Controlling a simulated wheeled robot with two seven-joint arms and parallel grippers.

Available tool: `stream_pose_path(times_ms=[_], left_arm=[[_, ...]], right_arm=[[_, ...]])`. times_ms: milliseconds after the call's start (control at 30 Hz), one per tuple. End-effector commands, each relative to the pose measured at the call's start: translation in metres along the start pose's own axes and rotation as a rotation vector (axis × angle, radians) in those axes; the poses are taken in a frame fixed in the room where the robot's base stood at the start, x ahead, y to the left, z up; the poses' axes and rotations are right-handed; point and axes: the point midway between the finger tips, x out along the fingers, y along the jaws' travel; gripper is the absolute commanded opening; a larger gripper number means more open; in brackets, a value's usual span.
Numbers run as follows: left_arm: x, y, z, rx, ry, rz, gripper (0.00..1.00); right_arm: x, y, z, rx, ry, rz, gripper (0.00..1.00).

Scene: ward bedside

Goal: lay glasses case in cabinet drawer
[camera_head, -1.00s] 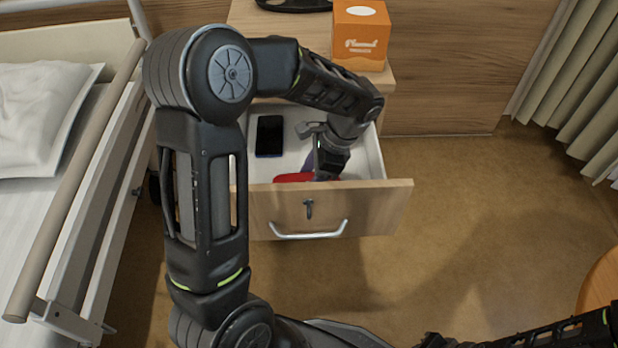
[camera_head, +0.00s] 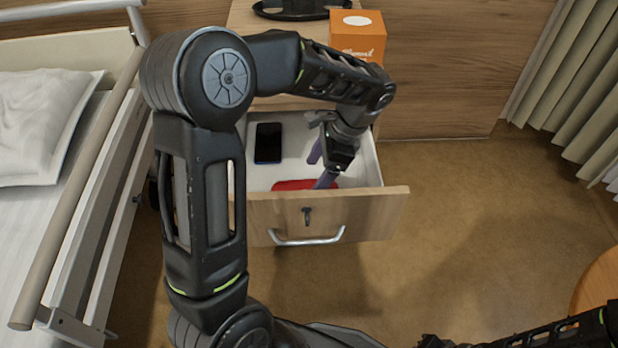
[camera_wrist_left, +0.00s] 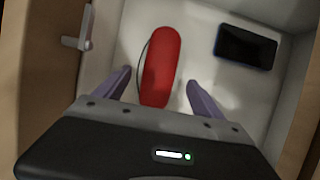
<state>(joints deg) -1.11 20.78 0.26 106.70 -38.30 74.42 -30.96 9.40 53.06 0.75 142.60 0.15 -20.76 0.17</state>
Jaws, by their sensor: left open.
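The red glasses case (camera_head: 292,185) lies on the floor of the open cabinet drawer (camera_head: 372,200), close behind its front panel. It also shows whole in the left wrist view (camera_wrist_left: 161,66), resting on the drawer's white bottom. My left gripper (camera_head: 320,168) is inside the drawer's outline, above the case's right part in the head view. Its purple fingers are spread and empty. In the left wrist view my left gripper (camera_wrist_left: 158,88) has a finger on either side of the case's near end, with gaps between. My right gripper is not seen; only a dark arm part shows at the lower right.
A dark phone (camera_head: 268,143) lies in the drawer, apart from the case. An orange box (camera_head: 358,38) and a dark stand (camera_head: 290,10) are on the cabinet top. The bed rail (camera_head: 80,170) runs along the left.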

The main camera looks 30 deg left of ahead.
Motion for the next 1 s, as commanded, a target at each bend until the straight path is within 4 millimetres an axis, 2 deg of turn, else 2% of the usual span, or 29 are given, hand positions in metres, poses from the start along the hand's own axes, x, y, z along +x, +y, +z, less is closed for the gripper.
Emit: stream_pose_path(times_ms=[33, 200, 333, 1000], left_arm=[[-0.015, 0.000, 0.001, 0.000, 0.002, -0.002, 0.79], [-0.050, 0.000, 0.002, 0.000, 0.001, -0.001, 0.79], [-0.064, 0.000, 0.001, 0.000, -0.001, 0.000, 0.79], [-0.068, 0.000, 0.000, 0.000, -0.001, 0.000, 0.79]], right_arm=[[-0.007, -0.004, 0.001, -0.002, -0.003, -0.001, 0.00], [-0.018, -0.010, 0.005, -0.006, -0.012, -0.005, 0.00], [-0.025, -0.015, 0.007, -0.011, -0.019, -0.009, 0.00], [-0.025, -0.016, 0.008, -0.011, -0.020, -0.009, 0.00]])
